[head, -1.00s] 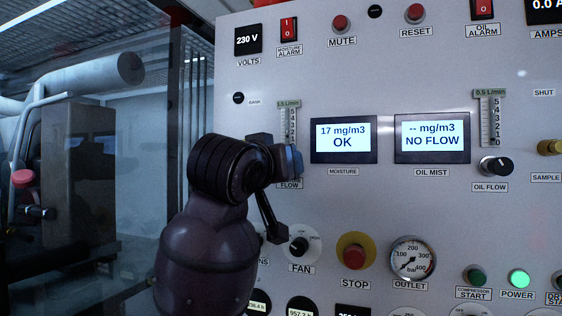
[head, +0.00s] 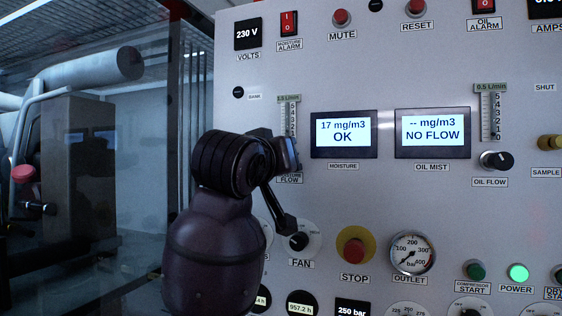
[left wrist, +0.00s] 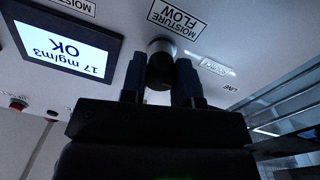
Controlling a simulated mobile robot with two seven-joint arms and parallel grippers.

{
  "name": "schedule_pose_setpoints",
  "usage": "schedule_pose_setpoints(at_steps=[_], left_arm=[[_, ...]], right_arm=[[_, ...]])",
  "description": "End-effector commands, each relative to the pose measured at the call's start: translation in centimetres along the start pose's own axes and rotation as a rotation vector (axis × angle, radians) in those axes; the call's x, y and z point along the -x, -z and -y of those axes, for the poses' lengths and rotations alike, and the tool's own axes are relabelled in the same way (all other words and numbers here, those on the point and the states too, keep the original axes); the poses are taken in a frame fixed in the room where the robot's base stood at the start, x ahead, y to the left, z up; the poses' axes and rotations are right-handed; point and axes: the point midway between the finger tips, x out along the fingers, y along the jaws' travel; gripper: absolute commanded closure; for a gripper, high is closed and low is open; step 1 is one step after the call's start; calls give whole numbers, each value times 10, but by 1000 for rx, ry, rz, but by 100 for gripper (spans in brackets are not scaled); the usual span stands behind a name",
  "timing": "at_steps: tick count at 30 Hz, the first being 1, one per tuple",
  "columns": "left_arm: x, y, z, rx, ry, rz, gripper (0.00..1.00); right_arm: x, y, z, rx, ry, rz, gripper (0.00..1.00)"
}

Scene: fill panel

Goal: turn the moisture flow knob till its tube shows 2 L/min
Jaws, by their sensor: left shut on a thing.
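The moisture flow knob (left wrist: 159,62) shows in the left wrist view as a dark round knob beside the upside-down "MOISTURE FLOW" label (left wrist: 178,17). My left gripper (left wrist: 160,88) has one finger on each side of the knob and is shut on it. In the head view my left gripper (head: 291,154) and wrist cover the knob. The moisture flow tube (head: 291,118) stands above it with its scale partly visible; its lower end is hidden and I cannot make out a float or reading. My right gripper is not in view.
The moisture display (head: 343,136) reads 17 mg/m3 OK. The oil mist display (head: 432,134) reads NO FLOW. The oil flow knob (head: 496,160) is at right. The fan knob (head: 298,241) and red stop button (head: 354,251) are below, close to my wrist.

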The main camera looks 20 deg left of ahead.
Motion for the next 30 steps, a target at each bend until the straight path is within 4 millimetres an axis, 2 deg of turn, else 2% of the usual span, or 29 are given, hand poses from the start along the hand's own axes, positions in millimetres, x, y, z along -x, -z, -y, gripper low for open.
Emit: schedule_pose_setpoints(at_steps=[9, 22, 23, 24, 27, 30], left_arm=[[0, 1, -1, 271, -4, -12, 95], [0, 1, 0, 319, -3, -16, 95], [0, 1, 0, 318, -3, -16, 70], [0, 1, 0, 318, -3, -16, 64], [0, 1, 0, 318, -2, -15, 48], [0, 0, 0, 318, -2, -15, 46]], right_arm=[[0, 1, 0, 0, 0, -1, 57], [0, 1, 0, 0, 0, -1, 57], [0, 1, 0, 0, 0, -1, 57], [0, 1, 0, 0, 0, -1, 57], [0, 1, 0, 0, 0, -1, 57], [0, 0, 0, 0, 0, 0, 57]])
